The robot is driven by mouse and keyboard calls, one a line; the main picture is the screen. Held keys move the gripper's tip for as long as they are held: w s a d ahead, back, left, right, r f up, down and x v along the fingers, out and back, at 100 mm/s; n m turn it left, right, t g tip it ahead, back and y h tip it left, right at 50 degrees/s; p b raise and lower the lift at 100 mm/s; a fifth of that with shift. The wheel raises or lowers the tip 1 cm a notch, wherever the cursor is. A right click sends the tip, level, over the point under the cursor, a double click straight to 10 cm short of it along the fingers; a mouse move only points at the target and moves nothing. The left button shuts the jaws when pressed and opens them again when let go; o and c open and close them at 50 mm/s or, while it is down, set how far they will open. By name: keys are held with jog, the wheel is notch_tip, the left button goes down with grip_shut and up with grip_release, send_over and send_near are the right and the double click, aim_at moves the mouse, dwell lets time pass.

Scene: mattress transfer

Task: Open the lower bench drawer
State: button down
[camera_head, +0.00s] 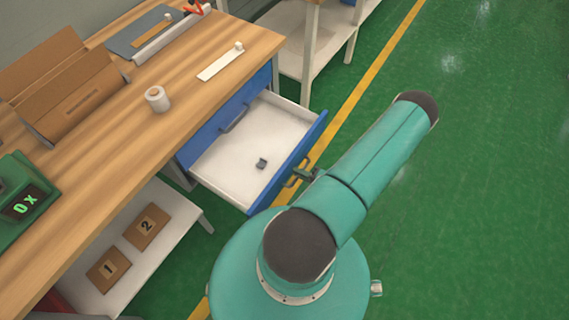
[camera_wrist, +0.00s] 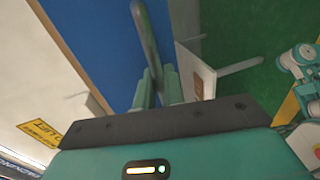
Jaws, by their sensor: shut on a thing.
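The lower bench drawer (camera_head: 232,168) stands pulled well out from under the wooden bench, with a white inside and a blue front. A small dark grey thing lies in it. My gripper (camera_head: 302,174) is at the outer side of the blue front, shut on the drawer's handle. The wrist view shows the grey bar handle (camera_wrist: 146,38) against the blue drawer front (camera_wrist: 100,35), with the green fingers of my gripper (camera_wrist: 158,88) around it. The closed blue upper drawer, with its own handle (camera_head: 236,121), sits above and behind the open one.
The wooden bench top (camera_head: 200,105) holds a tape roll (camera_head: 157,99), a cardboard box (camera_head: 65,85) and a green scale (camera_head: 22,205). A low white shelf with cards marked 1 and 2 is below. Green floor (camera_head: 480,180) is clear at the right.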

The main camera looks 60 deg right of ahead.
jog(key=shift+d+v, duration=0.25)
jog(key=shift+v, duration=0.85)
jog(key=shift+d+v, duration=0.2)
jog(key=shift+v, duration=0.85)
jog(key=shift+f, duration=0.2)
jog(key=c, duration=1.5)
grip_release()
jog(key=shift+a, duration=0.2)
jog(key=shift+s+f, duration=0.1)
jog(key=v, duration=1.3)
jog(key=shift+s, duration=0.4)
